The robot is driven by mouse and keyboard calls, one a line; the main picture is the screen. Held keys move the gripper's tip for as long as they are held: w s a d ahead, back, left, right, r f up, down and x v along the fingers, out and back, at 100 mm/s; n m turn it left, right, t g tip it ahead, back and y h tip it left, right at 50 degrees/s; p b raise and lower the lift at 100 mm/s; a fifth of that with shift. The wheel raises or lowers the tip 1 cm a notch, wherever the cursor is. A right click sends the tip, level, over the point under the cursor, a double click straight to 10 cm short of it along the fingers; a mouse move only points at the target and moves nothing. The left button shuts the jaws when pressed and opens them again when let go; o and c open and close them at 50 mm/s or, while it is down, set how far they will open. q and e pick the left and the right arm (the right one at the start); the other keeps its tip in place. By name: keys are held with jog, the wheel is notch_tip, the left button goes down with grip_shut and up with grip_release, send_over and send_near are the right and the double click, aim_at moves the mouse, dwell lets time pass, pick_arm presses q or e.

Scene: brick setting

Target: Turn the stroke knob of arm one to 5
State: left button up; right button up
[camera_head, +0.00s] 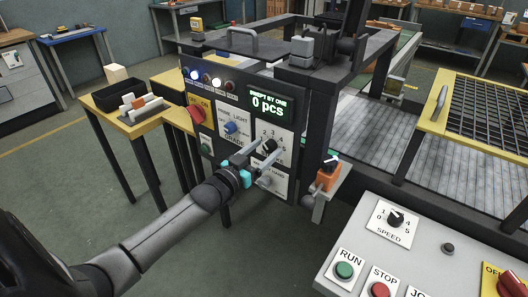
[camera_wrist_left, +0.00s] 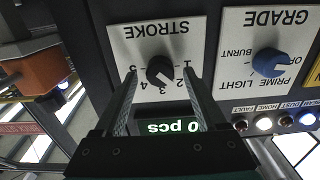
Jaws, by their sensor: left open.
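The stroke knob (camera_wrist_left: 160,72) is a round black knob on a white plate marked STROKE, upside down in the left wrist view. Its white mark points down and right there, toward about 2; the exact reading is hard to tell. In the head view the knob (camera_head: 269,145) sits on the dark control panel (camera_head: 232,83), partly behind the fingers. My left gripper (camera_head: 268,151) is open, with its fingertips on either side of the knob. In the left wrist view a gap shows between each finger and the knob. My right gripper is not in view.
A blue grade knob (camera_wrist_left: 269,62) sits beside the stroke plate. A green display (camera_head: 270,103) reads 0 pcs. An orange box with a knob (camera_head: 327,178) stands out right of the panel. A console with a speed knob (camera_head: 396,218) fills the lower right. Open floor lies left.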

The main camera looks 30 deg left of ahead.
pick_arm(q)
jog(key=shift+w, duration=0.1)
grip_shut()
dwell(0.7)
